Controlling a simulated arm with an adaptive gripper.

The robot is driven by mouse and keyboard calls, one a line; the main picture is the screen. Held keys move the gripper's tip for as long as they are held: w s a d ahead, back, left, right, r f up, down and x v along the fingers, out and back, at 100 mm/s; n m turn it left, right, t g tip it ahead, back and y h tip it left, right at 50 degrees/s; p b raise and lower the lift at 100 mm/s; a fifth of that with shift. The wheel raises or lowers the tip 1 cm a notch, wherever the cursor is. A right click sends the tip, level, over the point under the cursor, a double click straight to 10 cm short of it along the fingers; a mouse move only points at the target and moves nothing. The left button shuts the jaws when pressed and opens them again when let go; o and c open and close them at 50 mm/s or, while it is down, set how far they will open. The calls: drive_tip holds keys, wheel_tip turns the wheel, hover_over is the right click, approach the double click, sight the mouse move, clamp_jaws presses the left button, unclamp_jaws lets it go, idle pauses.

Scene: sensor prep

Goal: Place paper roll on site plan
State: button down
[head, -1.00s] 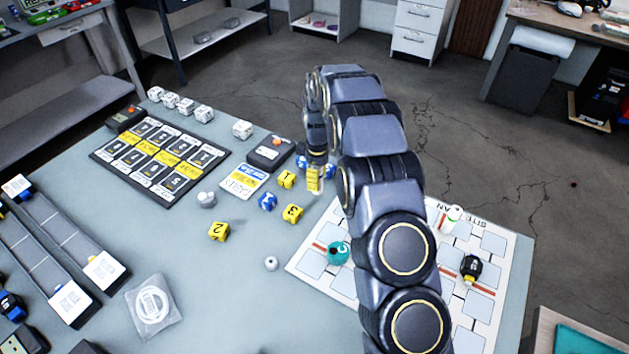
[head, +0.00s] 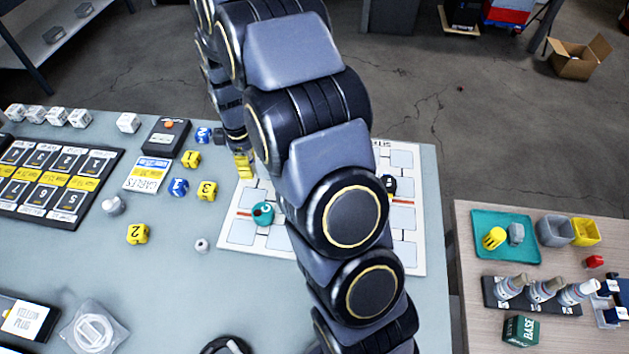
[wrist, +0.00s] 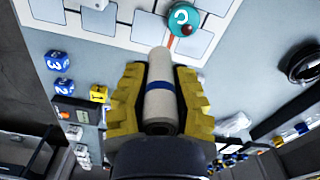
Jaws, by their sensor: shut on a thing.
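The paper roll (wrist: 160,98), white with a blue band, is between the yellow fingers of my gripper (wrist: 157,105) in the wrist view. The fingers are shut on its sides. In the head view my gripper (head: 244,166) is by the upper left corner of the site plan (head: 415,258), and the roll is mostly hidden there. The site plan is a white board with pale blue squares, partly covered by my arm. It also shows at the top of the wrist view (wrist: 127,36). The roll appears above the board's edge; its height is unclear.
A teal round piece (head: 263,213) and a dark piece (head: 389,185) stand on the site plan. Yellow and blue dice, such as one yellow die (head: 207,191), lie left of it. A wooden side table (head: 470,235) is at the right.

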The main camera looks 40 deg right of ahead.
drive_tip(key=s+d+f+n, duration=0.1)
drive_tip(key=s+d+f, duration=0.2)
drive_tip(key=s+d, duration=0.8)
drive_tip(key=shift+w+d+f, duration=0.1)
drive_tip(key=shift+d+f, duration=0.05)
drive_tip(key=shift+f, duration=1.2)
drive_tip(key=shift+d+f, duration=0.15)
drive_tip(key=shift+f, duration=1.25)
drive_tip(key=shift+w+d+f, duration=0.1)
drive_tip(key=shift+d+f, duration=0.05)
drive_tip(key=shift+f, duration=1.2)
drive_tip(key=c, duration=1)
unclamp_jaws()
drive_tip(key=shift+f, duration=0.15)
